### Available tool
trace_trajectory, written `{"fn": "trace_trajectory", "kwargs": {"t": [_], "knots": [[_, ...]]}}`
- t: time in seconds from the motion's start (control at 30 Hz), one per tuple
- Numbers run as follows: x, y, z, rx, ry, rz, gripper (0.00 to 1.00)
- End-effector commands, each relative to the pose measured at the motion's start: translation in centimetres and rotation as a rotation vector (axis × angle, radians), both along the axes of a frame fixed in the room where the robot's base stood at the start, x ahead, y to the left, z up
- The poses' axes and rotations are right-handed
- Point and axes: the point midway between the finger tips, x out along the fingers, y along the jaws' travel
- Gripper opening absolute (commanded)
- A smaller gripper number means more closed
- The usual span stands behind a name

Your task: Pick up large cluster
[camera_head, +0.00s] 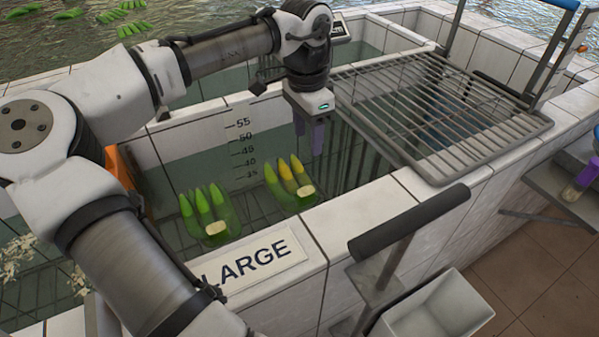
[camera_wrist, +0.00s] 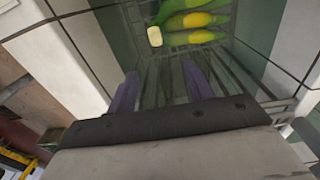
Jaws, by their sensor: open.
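Two banana clusters lie in the tiled tank compartment behind the LARGE sign (camera_head: 247,263) in the head view. The left cluster (camera_head: 207,214) is all green with a pale cut end. The right cluster (camera_head: 285,187) is green with yellow on some fingers, its pale cut end toward the near wall. My gripper (camera_head: 312,140) points down above the tank, behind and a little right of the right cluster. In the wrist view, my gripper (camera_wrist: 160,88) has its two purple fingers apart, with nothing between them. The yellow-green cluster (camera_wrist: 195,22) shows beyond the fingertips, cut off by the top edge.
A metal grate (camera_head: 440,110) spans the tank on the right. A tiled wall (camera_head: 330,235) edges the tank in front. A dark padded handle (camera_head: 410,222) and a white bin (camera_head: 440,305) stand outside it. More green clusters (camera_head: 125,15) float at the back left.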

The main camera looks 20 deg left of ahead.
Motion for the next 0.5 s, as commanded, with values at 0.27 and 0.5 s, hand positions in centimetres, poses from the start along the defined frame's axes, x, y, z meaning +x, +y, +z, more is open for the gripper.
{"fn": "trace_trajectory", "kwargs": {"t": [0.27, 0.5], "knots": [[-0.7, 0.5, -3.6, 0.007, 0.033, 0.014, 0.52], [-0.8, 0.3, -7.8, 0.007, 0.03, 0.013, 0.52]]}}
